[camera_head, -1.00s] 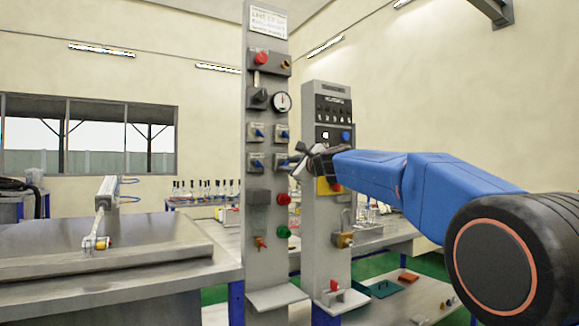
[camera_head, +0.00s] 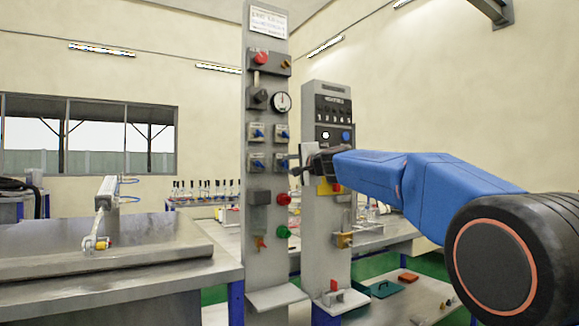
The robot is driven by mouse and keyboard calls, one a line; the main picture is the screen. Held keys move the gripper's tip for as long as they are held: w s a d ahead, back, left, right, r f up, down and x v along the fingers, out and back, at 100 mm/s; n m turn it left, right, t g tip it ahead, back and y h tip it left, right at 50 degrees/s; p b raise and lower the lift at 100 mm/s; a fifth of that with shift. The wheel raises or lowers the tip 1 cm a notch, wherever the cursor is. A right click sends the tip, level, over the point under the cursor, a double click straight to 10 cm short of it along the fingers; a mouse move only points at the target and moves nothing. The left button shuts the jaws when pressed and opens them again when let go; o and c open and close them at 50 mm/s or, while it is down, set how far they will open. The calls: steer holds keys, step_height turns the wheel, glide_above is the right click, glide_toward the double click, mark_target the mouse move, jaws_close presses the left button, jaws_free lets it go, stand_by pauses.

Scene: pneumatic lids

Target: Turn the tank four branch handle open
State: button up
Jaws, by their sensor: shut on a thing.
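A tall grey panel (camera_head: 268,205) carries four small valve blocks with blue handles in two rows; their labels are too small to read. The lower right block's blue handle (camera_head: 280,163) is at my gripper's tips, and the tank four handle appears to be this one. My gripper (camera_head: 291,165) reaches in from the right and is shut on that handle. The fingers partly cover it, so its exact angle is hard to tell. The other blue handles show at upper left (camera_head: 257,133), upper right (camera_head: 281,133) and lower left (camera_head: 257,163).
A pressure gauge (camera_head: 282,102) and a red button (camera_head: 261,58) sit higher on the panel. A green button (camera_head: 282,232) is below. A second grey panel (camera_head: 326,240) stands close behind my gripper. A metal bench (camera_head: 120,266) is at left.

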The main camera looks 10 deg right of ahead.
steer(key=n, duration=0.4)
steer(key=shift+f, duration=0.1)
steer(key=shift+n, duration=1.8)
steer(key=o, duration=1.1)
steer(key=shift+c, duration=0.2)
steer(key=shift+s+d, duration=0.15)
steer(key=shift+s, duration=0.4)
steer(key=v, duration=1.6)
